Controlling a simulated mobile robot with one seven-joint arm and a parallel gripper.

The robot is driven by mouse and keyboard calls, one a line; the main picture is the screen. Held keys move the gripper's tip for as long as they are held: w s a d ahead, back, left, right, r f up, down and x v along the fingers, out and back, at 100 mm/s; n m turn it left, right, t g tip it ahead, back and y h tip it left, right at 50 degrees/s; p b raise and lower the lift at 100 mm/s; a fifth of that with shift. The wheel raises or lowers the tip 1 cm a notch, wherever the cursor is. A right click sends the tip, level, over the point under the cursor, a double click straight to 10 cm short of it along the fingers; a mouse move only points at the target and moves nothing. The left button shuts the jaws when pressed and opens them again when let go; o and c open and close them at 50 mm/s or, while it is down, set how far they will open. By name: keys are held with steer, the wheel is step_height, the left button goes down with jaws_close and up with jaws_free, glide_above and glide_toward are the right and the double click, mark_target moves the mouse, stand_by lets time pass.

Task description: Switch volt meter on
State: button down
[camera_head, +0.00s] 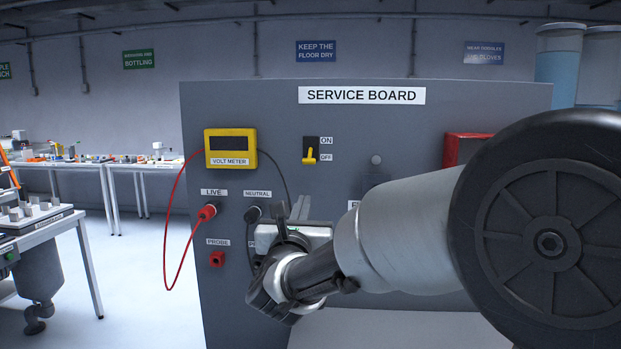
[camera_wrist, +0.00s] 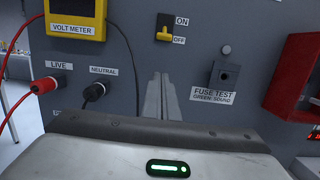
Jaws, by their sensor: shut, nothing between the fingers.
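The yellow volt meter (camera_head: 230,148) hangs on the grey service board (camera_head: 260,110); its screen is dark. It also shows at the top left of the wrist view (camera_wrist: 75,18). To its right is a switch with a yellow lever (camera_head: 310,155), between the labels ON above and OFF below. The lever is down, by OFF, and it also shows in the wrist view (camera_wrist: 163,34). My gripper (camera_head: 300,207) is shut and empty in front of the board, below the switch. Its fingers (camera_wrist: 160,95) point up toward the board below the lever, apart from it.
A red plug (camera_head: 207,212) is at LIVE and a black plug (camera_head: 253,214) at NEUTRAL, with loose cables to the meter. A red probe socket (camera_head: 217,259) is below. A fuse test socket (camera_wrist: 225,74) and a red box (camera_wrist: 300,75) are to the right.

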mark_target(310, 155)
steer(key=shift+w, duration=0.15)
steer(key=w, duration=0.3)
steer(key=w+r+p, duration=0.1)
steer(key=w, duration=0.2)
steer(key=w+r, duration=0.1)
steer(key=w, duration=0.2)
steer(key=shift+w+d+r+p, duration=0.15)
steer(key=shift+w+p, duration=0.15)
steer(key=s+r, duration=0.2)
steer(key=shift+r, duration=0.4)
steer(key=shift+r+p, duration=0.15)
steer(key=shift+p, duration=0.35)
